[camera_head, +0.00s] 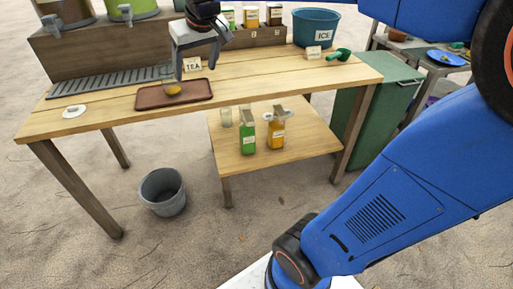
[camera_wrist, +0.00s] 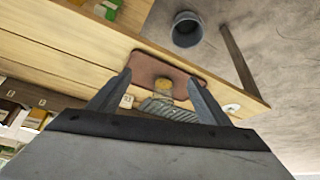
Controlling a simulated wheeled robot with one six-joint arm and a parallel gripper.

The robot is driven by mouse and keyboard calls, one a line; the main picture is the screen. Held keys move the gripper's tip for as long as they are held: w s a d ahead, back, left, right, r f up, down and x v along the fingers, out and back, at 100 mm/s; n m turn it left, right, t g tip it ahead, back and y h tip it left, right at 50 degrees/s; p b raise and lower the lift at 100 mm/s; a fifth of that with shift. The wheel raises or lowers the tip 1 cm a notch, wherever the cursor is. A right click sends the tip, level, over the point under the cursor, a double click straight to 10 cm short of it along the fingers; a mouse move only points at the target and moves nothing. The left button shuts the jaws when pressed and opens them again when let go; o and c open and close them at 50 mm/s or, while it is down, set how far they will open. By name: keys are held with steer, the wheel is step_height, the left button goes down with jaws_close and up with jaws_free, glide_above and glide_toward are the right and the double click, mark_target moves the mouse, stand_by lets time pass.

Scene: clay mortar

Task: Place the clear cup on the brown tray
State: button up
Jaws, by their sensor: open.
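My gripper (camera_head: 196,74) is open just above and to the right of the cup in the head view, and one finger partly overlaps the cup's edge. In the wrist view the cup (camera_wrist: 166,91) appears between the two spread fingers of my gripper (camera_wrist: 161,76), with the tray (camera_wrist: 153,63) behind it. I cannot tell whether a finger touches the cup.
A metal drip grate (camera_head: 100,84), a white disc (camera_head: 74,111) and a TEA sign (camera_head: 193,65) are on the wooden table (camera_head: 260,75). An ICE bucket (camera_head: 316,28) stands at the back right. Bottles (camera_head: 247,143) stand on the lower shelf. A grey bucket (camera_head: 162,192) is on the ground.

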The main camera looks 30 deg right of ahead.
steer(key=s+d+f, duration=0.1)
steer(key=s+f, duration=0.6)
steer(key=s, duration=0.5)
steer(key=s+d+f, duration=0.2)
steer(key=s+f, duration=0.6)
steer(key=s, duration=0.5)
steer(key=shift+d+m+g, duration=0.3)
steer(key=shift+g, duration=0.1)
steer(key=shift+s+r, duration=0.1)
